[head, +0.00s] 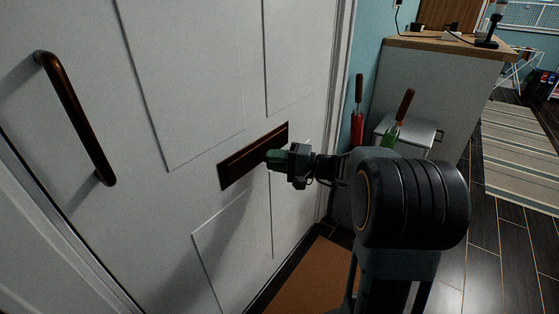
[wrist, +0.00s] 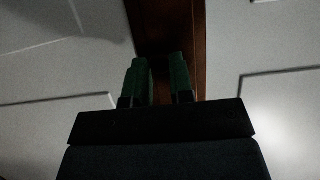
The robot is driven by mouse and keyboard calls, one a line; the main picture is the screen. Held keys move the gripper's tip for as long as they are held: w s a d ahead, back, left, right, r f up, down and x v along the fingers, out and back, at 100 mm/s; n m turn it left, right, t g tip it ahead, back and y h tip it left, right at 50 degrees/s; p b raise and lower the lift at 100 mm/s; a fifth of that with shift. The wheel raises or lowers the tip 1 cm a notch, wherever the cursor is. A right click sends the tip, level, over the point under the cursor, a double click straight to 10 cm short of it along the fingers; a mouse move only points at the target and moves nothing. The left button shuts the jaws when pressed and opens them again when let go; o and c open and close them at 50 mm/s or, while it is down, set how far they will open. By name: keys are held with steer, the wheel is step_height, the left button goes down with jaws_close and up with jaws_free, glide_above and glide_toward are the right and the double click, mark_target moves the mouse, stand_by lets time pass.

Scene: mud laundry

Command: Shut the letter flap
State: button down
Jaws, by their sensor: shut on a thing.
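The letter flap (head: 241,165) is a dark reddish-brown plate set in the white panelled door (head: 195,60). In the wrist view the brown flap (wrist: 165,22) runs up from between my fingers. My gripper (head: 269,157) has green fingertips at the right-hand part of the flap. It is shut on the flap, with a narrow space between the two fingers (wrist: 160,75) in the wrist view. The fingers hide the part of the flap that they hold. I cannot tell how far the flap stands out from the door.
A long copper-coloured door handle (head: 75,115) is at the left of the door. A brown mat (head: 305,275) lies on the floor below. To the right are a metal box (head: 415,128), tools with red and green parts, and a wood-topped counter (head: 450,48).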

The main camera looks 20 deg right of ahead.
steer(key=shift+w+a+r, duration=0.1)
steer(key=shift+a+r, duration=0.05)
steer(key=shift+r, duration=0.15)
steer(key=c, duration=1)
jaws_free()
steer(key=shift+a+f, duration=0.1)
steer(key=shift+f, duration=0.05)
steer(key=p+v, duration=0.4)
steer(key=v, duration=1)
steer(key=s+a+r+n+g+h+p, duration=0.1)
steer(key=s+a+r+g+h+p, duration=0.25)
steer(key=a+r+p, duration=0.45)
steer(key=s+a+r+n+g+h+p, duration=0.2)
steer(key=s+a+r+g+p, duration=0.25)
steer(key=p, duration=0.65)
steer(key=s+r+n+h+p, duration=0.1)
steer(key=r+h+p, duration=0.2)
steer(key=r+p, duration=0.3)
steer(key=s+d+r+n+t+h+p, duration=0.1)
steer(key=r+h+p, duration=0.2)
steer(key=r+p, duration=0.4)
steer(key=s+r+n+t+h+p, duration=0.1)
steer(key=r+h+p, duration=0.3)
steer(key=r+p, duration=0.2)
steer(key=shift+s+d+r, duration=0.15)
steer(key=shift+s+r, duration=0.2)
